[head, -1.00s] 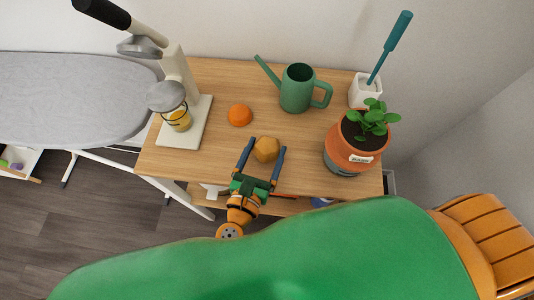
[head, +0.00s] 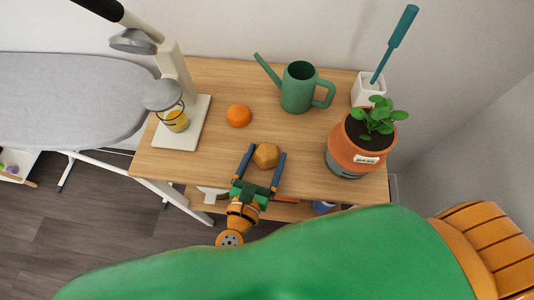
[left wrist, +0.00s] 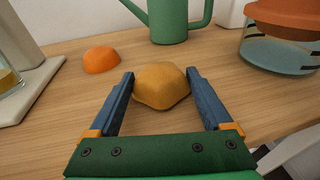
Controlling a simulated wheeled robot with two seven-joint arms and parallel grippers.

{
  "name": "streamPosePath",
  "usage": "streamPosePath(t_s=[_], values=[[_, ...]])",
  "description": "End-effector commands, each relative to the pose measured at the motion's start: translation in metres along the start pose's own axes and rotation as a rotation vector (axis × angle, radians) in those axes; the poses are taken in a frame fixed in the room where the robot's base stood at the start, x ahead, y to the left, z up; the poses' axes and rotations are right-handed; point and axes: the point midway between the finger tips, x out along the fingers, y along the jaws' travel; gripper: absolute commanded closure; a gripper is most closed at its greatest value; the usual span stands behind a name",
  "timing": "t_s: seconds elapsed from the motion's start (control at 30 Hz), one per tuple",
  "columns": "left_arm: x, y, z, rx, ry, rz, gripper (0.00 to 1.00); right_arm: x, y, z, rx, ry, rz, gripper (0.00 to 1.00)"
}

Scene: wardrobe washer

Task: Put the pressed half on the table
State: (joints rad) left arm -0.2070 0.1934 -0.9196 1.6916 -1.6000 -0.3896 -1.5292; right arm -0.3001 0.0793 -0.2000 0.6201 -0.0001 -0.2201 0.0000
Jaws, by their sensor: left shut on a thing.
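The pressed half (head: 266,155) is a brownish-orange, lumpy piece at the front middle of the wooden table (head: 220,178). My left gripper (head: 264,156) has its two blue fingers on either side of it and is shut on it. In the left wrist view the pressed half (left wrist: 160,86) sits between the fingertips, low at the tabletop; I cannot tell whether it touches the wood. A brighter orange half (head: 238,116) lies on the table behind and to the left, apart from the gripper. My right gripper is not in view.
A juicer press (head: 178,75) with a glass of juice (head: 175,119) stands at the table's left. A green watering can (head: 298,88) stands at the back. A potted plant (head: 358,150) and a white holder (head: 367,90) stand right. An ironing board (head: 70,95) is left of the table.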

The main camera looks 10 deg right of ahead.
Motion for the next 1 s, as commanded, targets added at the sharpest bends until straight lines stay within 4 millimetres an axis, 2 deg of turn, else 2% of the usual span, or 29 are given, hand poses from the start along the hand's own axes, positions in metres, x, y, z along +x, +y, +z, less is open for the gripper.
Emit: streamPosePath(t_s=[0.37, 0.4, 0.43, 0.77, 1.0], values=[[0.001, 0.0, -0.007, 0.0, 0.0, 0.0, 0.73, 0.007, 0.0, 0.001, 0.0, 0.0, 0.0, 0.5], [0.001, 0.0, -0.006, 0.0, 0.0, 0.0, 0.06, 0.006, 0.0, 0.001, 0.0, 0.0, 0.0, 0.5], [0.001, 0.0, -0.006, 0.0, 0.0, 0.0, 0.0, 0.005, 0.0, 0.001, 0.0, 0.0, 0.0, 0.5], [0.001, 0.0, -0.003, 0.0, 0.0, 0.0, 0.0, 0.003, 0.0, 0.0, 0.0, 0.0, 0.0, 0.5], [-0.002, 0.0, 0.013, 0.0, 0.0, 0.0, 0.0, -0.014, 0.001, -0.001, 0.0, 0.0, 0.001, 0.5]])
